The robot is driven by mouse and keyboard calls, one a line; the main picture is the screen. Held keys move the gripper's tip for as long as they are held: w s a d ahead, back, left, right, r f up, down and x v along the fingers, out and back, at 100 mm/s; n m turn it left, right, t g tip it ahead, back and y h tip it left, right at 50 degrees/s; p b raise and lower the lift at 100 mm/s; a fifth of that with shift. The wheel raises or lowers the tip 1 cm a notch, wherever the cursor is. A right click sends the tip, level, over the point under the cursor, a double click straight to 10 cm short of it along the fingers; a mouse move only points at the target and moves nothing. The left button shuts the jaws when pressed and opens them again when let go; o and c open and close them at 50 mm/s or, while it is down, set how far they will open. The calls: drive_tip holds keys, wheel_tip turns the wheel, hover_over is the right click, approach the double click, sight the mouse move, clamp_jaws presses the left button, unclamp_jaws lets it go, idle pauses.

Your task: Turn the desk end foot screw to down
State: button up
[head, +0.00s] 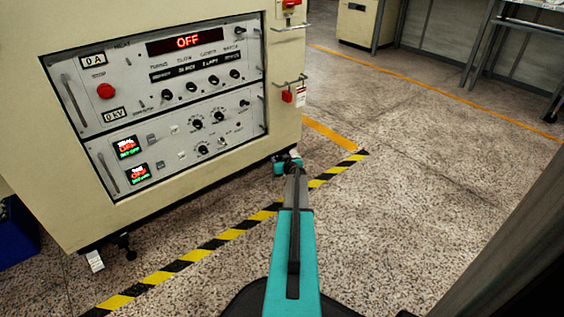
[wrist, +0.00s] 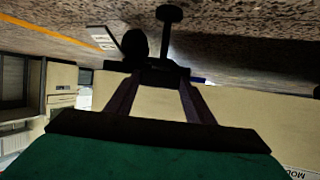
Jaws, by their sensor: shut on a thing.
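The cabinet (head: 200,190) stands at the left in the head view. My gripper (head: 289,163) is at the bottom of its right front corner, where my own arm hides most of the foot screw. In the wrist view, with the floor at the top, my gripper (wrist: 158,78) has both fingers reaching to the dark foot screw (wrist: 165,45) and is shut on it. Its stem ends in a round pad (wrist: 170,13). I cannot tell whether the pad touches the floor.
Another dark foot (head: 126,246) and a pale foot or castor (head: 94,260) show under the cabinet's left end. A dark rounded part (wrist: 133,43) sits beside the screw. Yellow-black tape (head: 215,243) crosses the floor. The floor at the right is open.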

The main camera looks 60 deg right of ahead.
drive_tip(key=shift+w+m+g+h, duration=0.15)
drive_tip(key=shift+m+g+h, duration=0.65)
drive_tip(key=shift+m+g, duration=0.3)
drive_tip(key=shift+w+r+m+g+h+p, duration=0.1)
drive_tip(key=shift+m+g+h+p, duration=0.45)
drive_tip(key=shift+m+p, duration=0.35)
drive_tip(key=m+g+h+p, duration=0.1)
drive_tip(key=m+g+p, duration=0.1)
drive_tip(key=p, duration=0.7)
drive_tip(key=shift+w+r+g+p, duration=0.1)
drive_tip(key=shift+r+g+p, duration=0.05)
drive_tip(key=shift+g+p, duration=0.25)
drive_tip(key=m+g+h+p, duration=0.1)
drive_tip(key=m+g+p, duration=0.1)
drive_tip(key=p, duration=0.4)
drive_tip(key=shift+w, duration=0.1)
drive_tip(key=shift+f+m+g+b, duration=0.25)
drive_tip(key=shift+m+g+b, duration=0.1)
drive_tip(key=shift+m+g, duration=0.3)
drive_tip(key=m+g+b, duration=0.2)
drive_tip(key=b, duration=0.3)
drive_tip(key=shift+w+a, duration=0.1)
drive_tip(key=shift+w, duration=0.05)
drive_tip(key=shift+a+g+b, duration=0.15)
drive_tip(key=shift+g+b, duration=0.25)
drive_tip(key=shift+b, duration=0.05)
